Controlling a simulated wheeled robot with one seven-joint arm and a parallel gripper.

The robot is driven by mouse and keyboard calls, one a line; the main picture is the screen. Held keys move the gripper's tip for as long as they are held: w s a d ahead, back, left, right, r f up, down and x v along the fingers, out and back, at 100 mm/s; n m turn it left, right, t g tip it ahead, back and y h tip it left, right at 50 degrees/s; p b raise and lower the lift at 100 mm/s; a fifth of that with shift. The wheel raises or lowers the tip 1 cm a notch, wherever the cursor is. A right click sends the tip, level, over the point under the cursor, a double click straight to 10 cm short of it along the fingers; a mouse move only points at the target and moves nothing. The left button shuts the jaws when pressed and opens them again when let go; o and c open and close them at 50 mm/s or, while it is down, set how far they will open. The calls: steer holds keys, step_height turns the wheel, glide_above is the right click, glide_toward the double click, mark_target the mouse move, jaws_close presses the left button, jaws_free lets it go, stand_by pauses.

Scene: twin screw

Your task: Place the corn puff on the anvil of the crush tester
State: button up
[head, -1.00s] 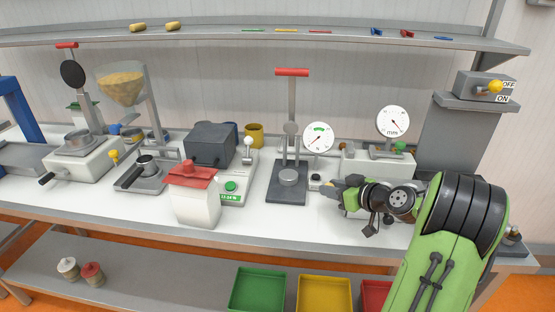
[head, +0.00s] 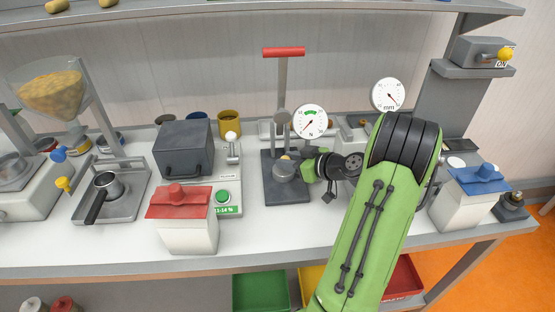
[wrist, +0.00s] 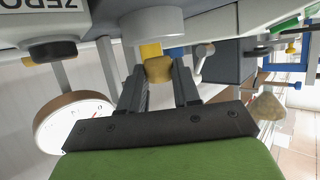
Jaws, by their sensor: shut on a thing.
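The crush tester (head: 283,102) stands at mid-bench with a red T-handle and a round force gauge (head: 310,123). Its anvil (head: 284,171) is a short grey cylinder on the dark base, below the round press head (head: 282,117). My gripper (head: 293,159) reaches in from the right, at the anvil. It is shut on the tan corn puff (wrist: 158,69), which sits between the fingertips in the wrist view. That view is upside down, with the anvil (wrist: 152,25) at the top. The puff shows just above the anvil's top; I cannot tell whether they touch.
A dark grey box unit (head: 183,150) and a red-lidded container (head: 184,225) stand left of the tester. A yellow cup (head: 229,123) is behind. A dial marked mm (head: 388,94) and a blue-lidded container (head: 468,200) are to the right. Clear bench lies in front of the tester.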

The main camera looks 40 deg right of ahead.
steer(key=shift+w+f, duration=0.25)
steer(key=shift+f, duration=0.6)
steer(key=shift+w+a, duration=0.1)
steer(key=shift+w, duration=0.25)
steer(key=shift+s+r, duration=0.1)
steer(key=shift+s, duration=0.35)
steer(key=o, duration=0.8)
steer(key=shift+w, duration=0.15)
steer(key=shift+c, duration=0.2)
